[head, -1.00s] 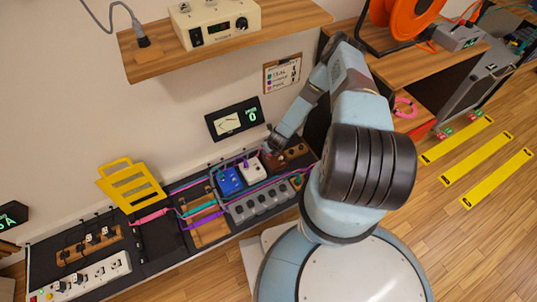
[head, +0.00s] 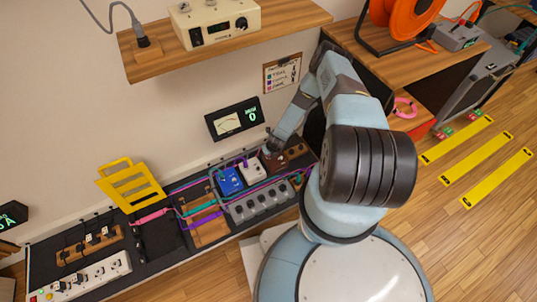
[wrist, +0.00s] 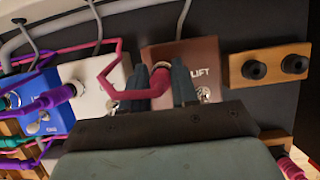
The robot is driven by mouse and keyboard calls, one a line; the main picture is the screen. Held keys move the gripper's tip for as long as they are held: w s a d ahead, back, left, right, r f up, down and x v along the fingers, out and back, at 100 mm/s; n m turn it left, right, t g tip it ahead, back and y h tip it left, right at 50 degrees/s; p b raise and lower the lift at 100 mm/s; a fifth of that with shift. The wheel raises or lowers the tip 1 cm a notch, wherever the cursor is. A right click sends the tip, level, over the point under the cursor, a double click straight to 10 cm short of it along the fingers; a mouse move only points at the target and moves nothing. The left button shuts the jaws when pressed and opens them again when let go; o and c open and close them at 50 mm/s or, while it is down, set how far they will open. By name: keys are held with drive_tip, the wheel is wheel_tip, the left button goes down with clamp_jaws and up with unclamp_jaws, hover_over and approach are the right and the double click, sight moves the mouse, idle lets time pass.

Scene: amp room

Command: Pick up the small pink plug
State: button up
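The small pink plug (wrist: 159,83) is a dark pink plug end on a pink lead, in front of the brown-red pedal marked LIFT (wrist: 190,52). In the wrist view my gripper (wrist: 160,82) has one dark finger on each side of it. Little or no gap shows between fingers and plug, so I cannot tell whether they grip it. The plug's lower part is hidden behind my gripper's body. In the head view my gripper (head: 270,153) is low over the same brown-red pedal, and the plug is too small to make out.
A white pedal (wrist: 98,82) and a blue pedal (wrist: 42,106), with purple and teal leads, stand left of my gripper. A wooden block with two black sockets (wrist: 270,66) is at the right. The meter (head: 234,119) hangs on the wall behind; a shelf (head: 290,35) juts out above.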

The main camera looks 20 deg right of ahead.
clamp_jaws()
drive_tip(key=shift+r, duration=0.5)
wheel_tip(320, 180, up, 2)
drive_tip(key=shift+r, duration=0.25)
drive_tip(key=s+d+r, duration=0.2)
drive_tip(key=s+r, duration=0.7)
drive_tip(key=s, duration=0.4)
drive_tip(key=shift+s+d+r, duration=0.25)
drive_tip(key=shift+s, duration=0.15)
